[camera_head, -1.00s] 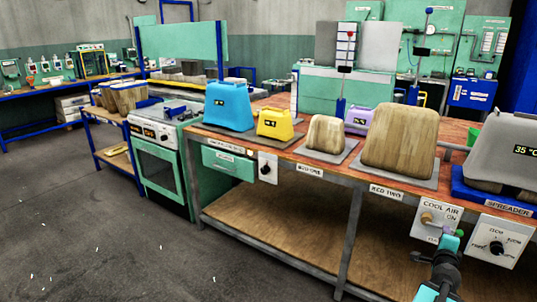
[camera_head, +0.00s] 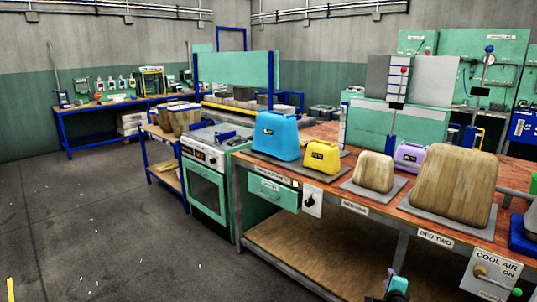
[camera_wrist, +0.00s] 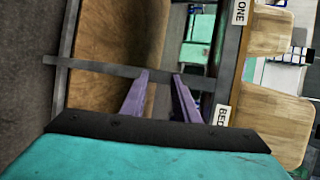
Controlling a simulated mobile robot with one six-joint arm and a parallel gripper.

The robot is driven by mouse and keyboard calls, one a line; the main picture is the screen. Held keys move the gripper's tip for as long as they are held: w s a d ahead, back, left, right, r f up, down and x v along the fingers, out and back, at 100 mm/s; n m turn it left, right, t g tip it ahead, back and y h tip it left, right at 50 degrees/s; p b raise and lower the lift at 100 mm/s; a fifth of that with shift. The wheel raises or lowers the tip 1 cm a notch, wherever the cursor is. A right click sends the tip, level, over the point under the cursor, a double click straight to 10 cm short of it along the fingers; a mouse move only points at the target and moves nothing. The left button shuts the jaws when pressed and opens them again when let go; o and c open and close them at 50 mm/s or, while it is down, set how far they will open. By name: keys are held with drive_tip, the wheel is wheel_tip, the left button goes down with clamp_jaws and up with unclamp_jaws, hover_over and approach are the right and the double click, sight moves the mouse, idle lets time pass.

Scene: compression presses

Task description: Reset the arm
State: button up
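My gripper (camera_wrist: 160,92) shows in the wrist view as two purple fingers set apart, with nothing between them. Past the fingers are the bench's metal frame and its lower wooden shelf. In the head view my arm's end shows at the bottom right, in front of the bench (camera_head: 402,248); the fingers are hard to make out there. It is apart from the wooden blocks on the bench top.
On the bench are a blue case (camera_head: 276,136), a yellow case (camera_head: 321,156), a small wooden block (camera_head: 373,171), a large wooden block (camera_head: 453,187) and a purple case (camera_head: 410,156). A green oven (camera_head: 207,190) stands left.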

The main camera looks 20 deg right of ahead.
drive_tip(key=w+a+f+m+g+y+p, duration=0.1)
drive_tip(key=w+a+f+m+p, duration=0.2)
drive_tip(key=a, duration=0.6)
drive_tip(key=w+a+f+m+y, duration=0.1)
drive_tip(key=w+a+f+m, duration=0.1)
drive_tip(key=a+f, duration=0.45)
drive_tip(key=s+a+f+m+g+p, duration=0.1)
drive_tip(key=s+a+f+m+g, duration=0.15)
drive_tip(key=a+f+m, duration=0.35)
drive_tip(key=s+a+f+m+g+p, duration=0.1)
drive_tip(key=s+a+f+m, duration=0.2)
drive_tip(key=a, duration=0.5)
drive_tip(key=s+a+f+m+g+y, duration=0.2)
drive_tip(key=s+a+m+g, duration=0.2)
drive_tip(key=s+m, duration=0.5)
drive_tip(key=s+a+f+m+g+y+p, duration=0.1)
drive_tip(key=s+a+f+m+g+y, duration=0.1)
drive_tip(key=s+a+m, duration=0.5)
drive_tip(key=s+a+f+m+g+y+p, duration=0.1)
drive_tip(key=s+a+f+m+g, duration=0.2)
drive_tip(key=s+m, duration=1)
drive_tip(key=a+m+g, duration=0.2)
drive_tip(key=a+g, duration=0.1)
drive_tip(key=shift+s+f+m+y, duration=0.2)
drive_tip(key=shift+f+m+y, duration=0.1)
drive_tip(key=shift+m+y, duration=0.1)
drive_tip(key=shift+g, duration=0.25)
